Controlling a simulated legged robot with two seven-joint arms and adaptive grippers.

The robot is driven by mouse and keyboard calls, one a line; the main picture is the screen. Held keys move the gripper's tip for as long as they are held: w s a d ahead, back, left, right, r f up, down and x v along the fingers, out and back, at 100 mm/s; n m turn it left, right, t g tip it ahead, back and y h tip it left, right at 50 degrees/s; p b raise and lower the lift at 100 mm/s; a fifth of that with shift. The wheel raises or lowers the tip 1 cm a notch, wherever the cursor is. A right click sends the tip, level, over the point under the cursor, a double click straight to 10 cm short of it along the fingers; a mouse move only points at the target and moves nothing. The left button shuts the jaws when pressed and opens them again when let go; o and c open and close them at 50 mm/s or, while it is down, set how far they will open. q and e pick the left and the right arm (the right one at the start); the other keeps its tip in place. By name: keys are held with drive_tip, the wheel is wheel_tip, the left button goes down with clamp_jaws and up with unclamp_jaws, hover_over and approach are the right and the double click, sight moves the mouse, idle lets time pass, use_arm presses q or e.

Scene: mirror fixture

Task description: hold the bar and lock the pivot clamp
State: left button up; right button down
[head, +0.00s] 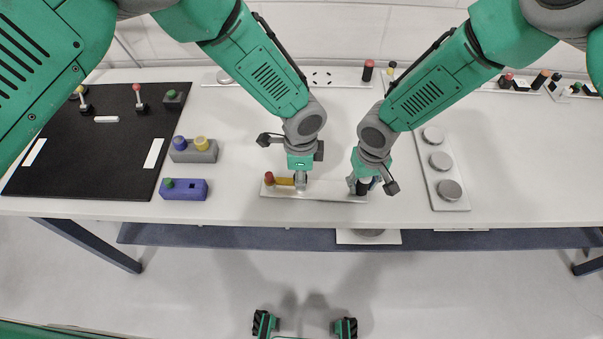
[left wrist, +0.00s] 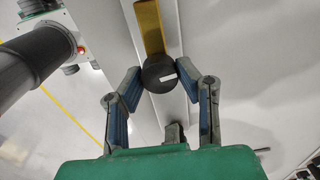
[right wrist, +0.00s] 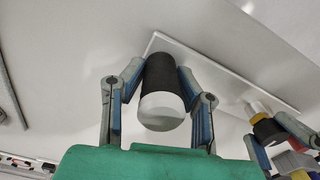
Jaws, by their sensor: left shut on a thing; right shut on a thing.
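The yellow bar (head: 285,181) lies over a narrow white plate (head: 325,195) near the table's front edge, with a red knob (head: 268,177) at its left end. My left gripper (head: 300,183) is shut on a dark round knob at the bar's right end. In the left wrist view this dark knob (left wrist: 159,75) has a white mark and sits between the fingertips. My right gripper (head: 362,184) is shut on a black cylinder with a white end. In the right wrist view the black cylinder (right wrist: 161,85) sits between both fingers. I cannot tell which part is the pivot clamp.
A plate with round grey discs (head: 440,161) lies right of my right gripper. A purple block (head: 184,190), a grey block with knobs (head: 193,150) and a black board (head: 100,140) are on the left. Several small parts line the back edge.

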use_arm(q)
drive_tip(key=shift+a+m, duration=0.15)
drive_tip(key=shift+m, duration=0.85)
use_arm(e)
drive_tip(key=shift+d, duration=0.15)
use_arm(q)
drive_tip(key=shift+w, duration=0.1)
use_arm(e)
drive_tip(key=shift+s, duration=0.1)
use_arm(q)
drive_tip(key=o, duration=1.1)
drive_tip(key=shift+o, duration=0.2)
wheel_tip(320, 180, up, 12)
use_arm(e)
drive_tip(key=c, duration=1.1)
unclamp_jaws()
drive_tip(key=shift+c, duration=0.2)
